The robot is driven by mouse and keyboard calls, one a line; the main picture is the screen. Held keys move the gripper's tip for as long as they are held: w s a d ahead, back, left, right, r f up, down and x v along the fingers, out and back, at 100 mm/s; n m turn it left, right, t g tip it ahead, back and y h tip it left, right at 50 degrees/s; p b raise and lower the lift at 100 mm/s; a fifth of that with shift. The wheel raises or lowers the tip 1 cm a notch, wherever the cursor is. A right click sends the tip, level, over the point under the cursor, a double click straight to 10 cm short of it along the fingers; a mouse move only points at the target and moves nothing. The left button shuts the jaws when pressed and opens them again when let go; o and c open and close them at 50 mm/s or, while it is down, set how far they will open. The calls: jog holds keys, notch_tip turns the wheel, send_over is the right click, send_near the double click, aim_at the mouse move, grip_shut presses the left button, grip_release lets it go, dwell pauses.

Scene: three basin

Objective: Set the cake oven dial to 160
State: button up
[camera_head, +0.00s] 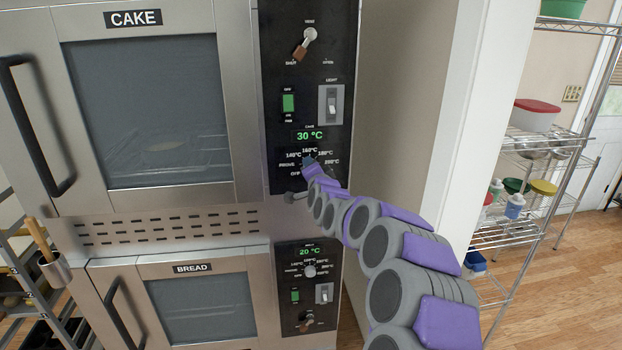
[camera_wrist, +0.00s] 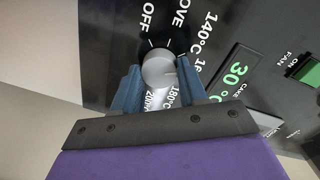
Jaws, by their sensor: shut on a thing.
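The cake oven (camera_head: 240,60) has a black control panel with a green display (camera_head: 309,136) reading 30 °C. Below it, the cake oven dial is mostly hidden behind my gripper (camera_head: 309,160) in the head view. In the wrist view the dial (camera_wrist: 158,68) is a round, pale grey knob. My gripper (camera_wrist: 158,88) is shut on it, with one blue finger on each side. Labels OFF, PROVE, 140 °C, 180 °C and 200 °C show around it; the 160 °C label shows in the head view. I cannot tell clearly which mark the dial points to.
The bread oven (camera_head: 258,262) sits below, with its own panel and a 20 °C display. Above the cake dial are a light switch (camera_head: 332,105), a green fan switch (camera_head: 288,103) and a steam lever (camera_head: 305,45). A wire shelf (camera_head: 560,138) stands at right.

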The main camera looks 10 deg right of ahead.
jog(key=m+b, duration=0.4)
jog(key=b, duration=0.1)
jog(key=shift+d+f+m+b, duration=0.15)
jog(key=shift+f+m+b, duration=0.05)
jog(key=shift+m+b, duration=0.15)
jog(key=shift+y, duration=0.3)
jog(key=shift+f, duration=0.1)
jog(key=o, duration=1.1)
jog(key=shift+d, duration=0.25)
jog(key=shift+c, duration=0.2)
jog(key=shift+a+r, duration=0.1)
jog(key=shift+r, duration=0.1)
